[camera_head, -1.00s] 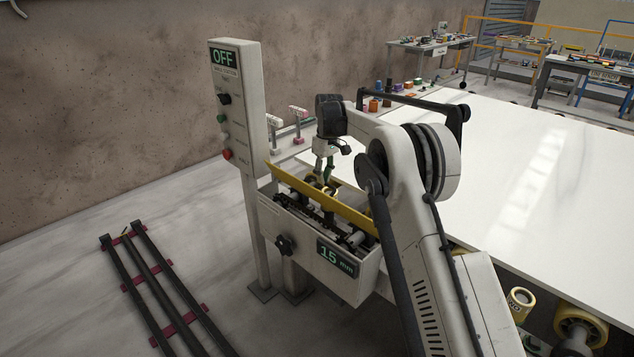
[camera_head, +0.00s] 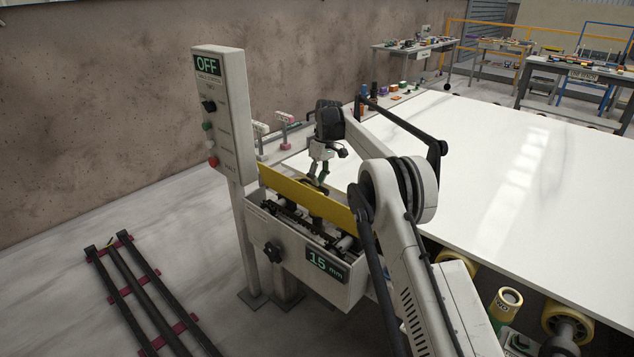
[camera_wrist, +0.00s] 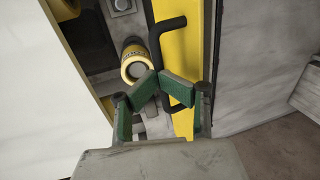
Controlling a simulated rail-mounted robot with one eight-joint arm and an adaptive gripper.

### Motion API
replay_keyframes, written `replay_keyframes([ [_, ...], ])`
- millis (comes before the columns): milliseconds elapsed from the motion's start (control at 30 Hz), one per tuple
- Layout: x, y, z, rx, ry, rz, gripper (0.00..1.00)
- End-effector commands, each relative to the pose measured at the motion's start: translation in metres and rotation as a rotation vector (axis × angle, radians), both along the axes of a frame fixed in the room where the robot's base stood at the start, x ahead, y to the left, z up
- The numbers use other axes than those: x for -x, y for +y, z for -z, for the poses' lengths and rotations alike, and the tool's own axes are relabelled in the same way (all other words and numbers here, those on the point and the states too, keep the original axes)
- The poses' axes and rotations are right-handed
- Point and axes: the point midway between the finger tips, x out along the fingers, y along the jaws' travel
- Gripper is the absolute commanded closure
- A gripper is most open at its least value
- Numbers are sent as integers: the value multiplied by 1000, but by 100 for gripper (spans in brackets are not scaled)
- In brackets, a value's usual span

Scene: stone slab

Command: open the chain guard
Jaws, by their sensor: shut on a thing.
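The chain guard is a long yellow panel (camera_head: 282,188) standing along the far side of the grey machine box (camera_head: 300,270). It also shows in the wrist view (camera_wrist: 185,60), with a black bar handle (camera_wrist: 155,45) on its face. My gripper (camera_head: 319,180) is at the middle of the guard's top edge. In the wrist view its green fingers (camera_wrist: 163,76) are closed around the handle, hiding part of it. Dark chain parts (camera_head: 290,218) show inside the open-topped box in front of the guard.
A control post (camera_head: 222,120) reading OFF stands left of the box. A large white slab (camera_head: 500,170) fills the right side. Yellow rollers (camera_wrist: 136,64) lie beside the guard. Dark rails (camera_head: 130,285) lie on the floor at left.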

Motion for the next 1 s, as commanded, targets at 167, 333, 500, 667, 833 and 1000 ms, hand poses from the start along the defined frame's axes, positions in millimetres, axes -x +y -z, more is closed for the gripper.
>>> replay_keyframes([
  [167,1,-2,7,5,6,-2,100],
  [333,1,-2,6,4,4,-1,72],
  [500,1,0,4,3,3,-2,72],
  [667,0,0,1,2,2,-2,72],
  [833,-2,-4,-17,2,2,-1,72],
  [1000,-6,-8,-42,2,2,-1,72],
])
